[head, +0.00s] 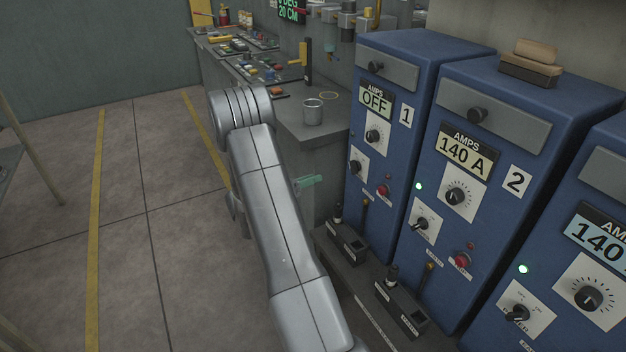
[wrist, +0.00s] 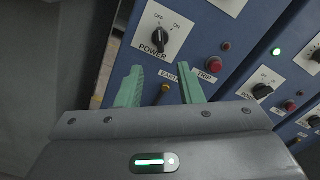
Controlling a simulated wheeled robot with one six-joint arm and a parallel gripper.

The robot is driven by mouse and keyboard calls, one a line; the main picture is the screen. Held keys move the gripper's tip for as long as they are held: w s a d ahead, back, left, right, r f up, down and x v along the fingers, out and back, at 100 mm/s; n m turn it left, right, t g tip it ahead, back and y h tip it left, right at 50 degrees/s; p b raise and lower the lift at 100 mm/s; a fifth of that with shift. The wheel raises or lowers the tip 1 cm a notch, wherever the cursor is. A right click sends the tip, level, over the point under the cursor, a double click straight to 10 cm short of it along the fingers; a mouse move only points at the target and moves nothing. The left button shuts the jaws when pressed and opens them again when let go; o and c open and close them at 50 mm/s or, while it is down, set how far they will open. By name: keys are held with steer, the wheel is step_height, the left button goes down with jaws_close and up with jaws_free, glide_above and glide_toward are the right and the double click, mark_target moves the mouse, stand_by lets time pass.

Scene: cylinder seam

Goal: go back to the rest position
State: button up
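My gripper (wrist: 160,70) shows two green fingers standing apart with nothing between them in the wrist view.
Blue cabinet 1 (head: 393,55) reads OFF. Blue cabinet 2 (head: 505,95) reads 140 A with a green light, and a third stands at right. A metal cup (head: 313,112) is on the bench (head: 290,122). Open floor (head: 150,240) lies left of my arm.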

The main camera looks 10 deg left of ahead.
steer(key=p+x, duration=0.1)
steer(key=x, duration=1.2)
steer(key=shift+w+d, duration=0.25)
steer(key=shift+d, duration=0.1)
